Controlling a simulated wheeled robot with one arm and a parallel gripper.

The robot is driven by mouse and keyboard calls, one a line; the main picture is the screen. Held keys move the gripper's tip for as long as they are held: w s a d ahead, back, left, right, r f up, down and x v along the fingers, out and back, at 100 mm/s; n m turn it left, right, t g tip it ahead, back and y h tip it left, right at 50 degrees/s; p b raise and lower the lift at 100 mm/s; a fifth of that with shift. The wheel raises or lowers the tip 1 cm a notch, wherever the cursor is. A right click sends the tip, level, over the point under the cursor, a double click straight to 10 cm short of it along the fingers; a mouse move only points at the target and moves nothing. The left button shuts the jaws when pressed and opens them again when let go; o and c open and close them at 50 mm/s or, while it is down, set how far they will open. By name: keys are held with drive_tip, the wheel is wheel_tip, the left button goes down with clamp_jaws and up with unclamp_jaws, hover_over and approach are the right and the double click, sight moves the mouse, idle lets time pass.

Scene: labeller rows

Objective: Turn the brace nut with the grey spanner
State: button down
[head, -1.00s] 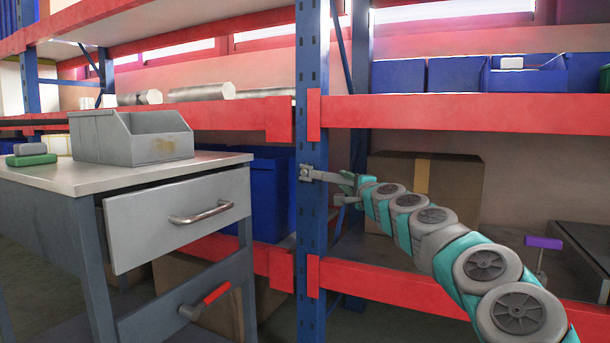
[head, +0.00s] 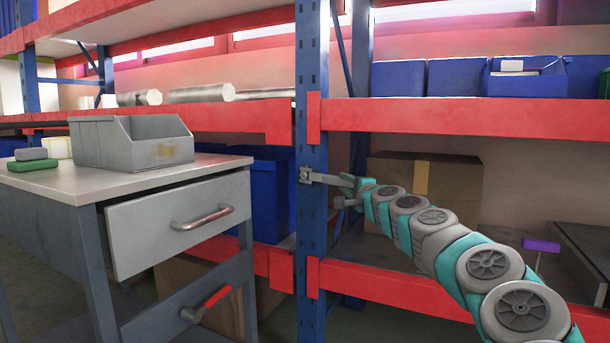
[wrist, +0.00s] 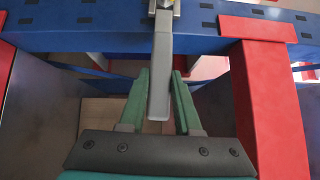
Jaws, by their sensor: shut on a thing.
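The grey spanner (wrist: 161,75) lies between the green fingers of my gripper (wrist: 160,92) in the wrist view. My gripper (head: 350,188) is shut on its handle. In the head view the spanner (head: 328,178) reaches left from my gripper to the blue rack upright. Its far end is at the brace nut (head: 306,174) on the upright's face. The nut is mostly hidden by the spanner's head, and I cannot tell how fully the head sits around it.
The blue upright (head: 312,100) joins red beams (head: 440,114) above and below my arm. A cardboard box (head: 455,185) stands behind the arm. At left is a workbench (head: 50,180) with a grey bin (head: 130,150) and a partly open drawer (head: 180,225).

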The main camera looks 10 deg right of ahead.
drive_tip(key=s+d, duration=0.2)
drive_tip(key=d, duration=0.1)
drive_tip(key=shift+s+d+f, duration=0.1)
drive_tip(key=shift+s+d, duration=0.2)
idle(0.7)
idle(0.4)
drive_tip(key=shift+s+f, duration=0.15)
drive_tip(key=shift+s, duration=2.35)
